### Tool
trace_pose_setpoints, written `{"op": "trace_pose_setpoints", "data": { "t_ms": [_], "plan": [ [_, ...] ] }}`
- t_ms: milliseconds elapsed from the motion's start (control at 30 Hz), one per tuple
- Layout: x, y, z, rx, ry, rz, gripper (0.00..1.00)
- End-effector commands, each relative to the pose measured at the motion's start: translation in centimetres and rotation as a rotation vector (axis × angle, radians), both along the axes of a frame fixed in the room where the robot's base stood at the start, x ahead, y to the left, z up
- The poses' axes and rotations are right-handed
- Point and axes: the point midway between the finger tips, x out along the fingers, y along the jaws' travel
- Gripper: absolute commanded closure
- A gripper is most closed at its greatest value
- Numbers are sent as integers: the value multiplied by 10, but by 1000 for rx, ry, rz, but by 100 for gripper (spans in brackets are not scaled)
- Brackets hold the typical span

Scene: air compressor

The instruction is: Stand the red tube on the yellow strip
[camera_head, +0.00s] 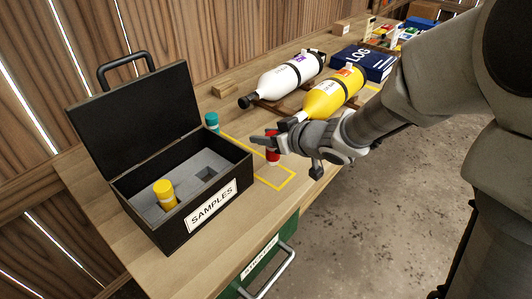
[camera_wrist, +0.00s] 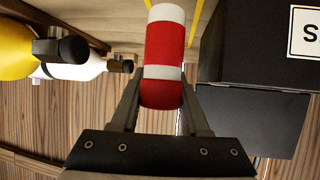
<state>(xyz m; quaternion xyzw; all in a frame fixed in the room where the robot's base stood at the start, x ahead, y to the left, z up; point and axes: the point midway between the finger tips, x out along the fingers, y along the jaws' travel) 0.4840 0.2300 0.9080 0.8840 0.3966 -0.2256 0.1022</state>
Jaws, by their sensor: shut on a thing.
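The red tube (camera_head: 273,154), with white bands, is held between the fingers of my gripper (camera_head: 267,142). In the wrist view the red tube (camera_wrist: 165,42) sits between both fingers of my gripper (camera_wrist: 161,85), one on each side. The tube looks upright, with its lower part showing below the fingers in the head view. The yellow strip (camera_head: 272,186) is a yellow outline on the bench top, and the tube is over or beside its marked area. I cannot tell whether the tube's base touches the bench.
The open black samples box (camera_head: 176,221) stands left, holding a yellow tube (camera_head: 165,195). A teal tube (camera_head: 212,122) stands behind. A white cylinder (camera_head: 290,75) and a yellow cylinder (camera_head: 333,95) lie beyond my gripper, near a blue log binder (camera_head: 362,62).

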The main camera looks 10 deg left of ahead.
Motion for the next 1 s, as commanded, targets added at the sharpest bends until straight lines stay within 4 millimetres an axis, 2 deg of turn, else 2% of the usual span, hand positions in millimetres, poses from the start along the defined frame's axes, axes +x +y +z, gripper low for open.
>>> {"op": "trace_pose_setpoints", "data": {
  "t_ms": [300, 733, 767, 900, 1000],
  "plan": [
    [0, 0, -39, 1, 1, -1, 100],
    [0, -1, -43, 0, 0, 0, 100],
    [0, -1, -42, 0, 0, 0, 51],
    [0, -1, -42, 0, 0, 0, 26],
    [0, -1, -42, 0, 0, 0, 25]
  ]
}}
